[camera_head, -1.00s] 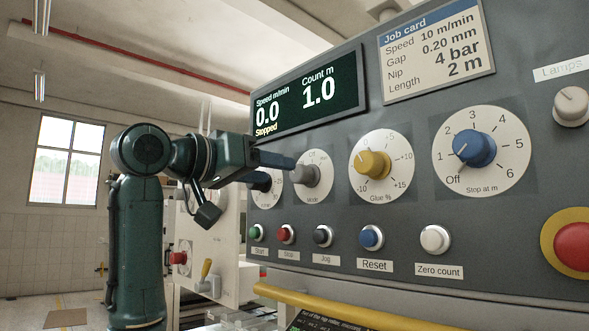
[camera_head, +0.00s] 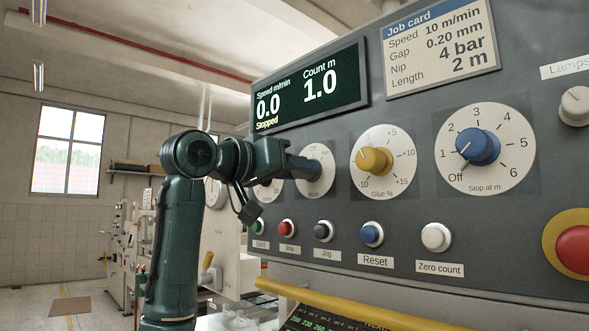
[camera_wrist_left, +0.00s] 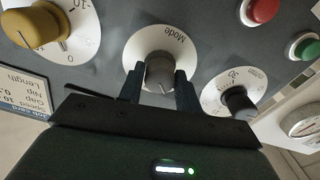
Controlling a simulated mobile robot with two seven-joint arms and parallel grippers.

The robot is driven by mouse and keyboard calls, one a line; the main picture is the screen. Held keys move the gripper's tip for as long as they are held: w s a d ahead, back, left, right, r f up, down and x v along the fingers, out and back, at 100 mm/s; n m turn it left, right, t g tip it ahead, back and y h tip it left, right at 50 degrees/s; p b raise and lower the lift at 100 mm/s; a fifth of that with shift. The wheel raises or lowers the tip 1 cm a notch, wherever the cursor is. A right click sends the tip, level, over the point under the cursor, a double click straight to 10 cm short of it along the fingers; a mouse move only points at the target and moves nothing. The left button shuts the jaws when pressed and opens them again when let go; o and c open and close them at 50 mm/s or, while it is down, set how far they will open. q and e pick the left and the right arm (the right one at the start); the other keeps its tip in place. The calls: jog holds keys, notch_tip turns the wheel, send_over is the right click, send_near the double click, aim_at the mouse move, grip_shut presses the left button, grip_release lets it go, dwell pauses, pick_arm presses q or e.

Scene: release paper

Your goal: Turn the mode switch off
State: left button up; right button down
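The mode switch is a grey knob on a round white dial marked Mode (camera_head: 318,163). In the head view my left gripper (camera_head: 305,170) covers the knob. In the left wrist view the knob (camera_wrist_left: 160,73) lies between the two dark fingers of my left gripper (camera_wrist_left: 160,88), one on each side, with its white pointer line toward the gripper. The fingers are close to the knob's sides; I cannot tell whether they touch it. The panel display (camera_head: 308,86) reads 0.0, 1.0 and Stopped. My right gripper is not in view.
The yellow Glue knob (camera_head: 374,160) and a black knob (camera_wrist_left: 238,101) flank the mode dial. Below are the red Stop button (camera_head: 287,229) and black Jog button (camera_head: 323,231). A yellow rail (camera_head: 350,306) runs along the panel's lower edge.

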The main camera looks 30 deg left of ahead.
pick_arm(q)
jog(key=c, duration=0.5)
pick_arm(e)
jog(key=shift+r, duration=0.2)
pick_arm(q)
jog(key=shift+m+p, duration=2.4)
jog(key=shift+m, duration=2)
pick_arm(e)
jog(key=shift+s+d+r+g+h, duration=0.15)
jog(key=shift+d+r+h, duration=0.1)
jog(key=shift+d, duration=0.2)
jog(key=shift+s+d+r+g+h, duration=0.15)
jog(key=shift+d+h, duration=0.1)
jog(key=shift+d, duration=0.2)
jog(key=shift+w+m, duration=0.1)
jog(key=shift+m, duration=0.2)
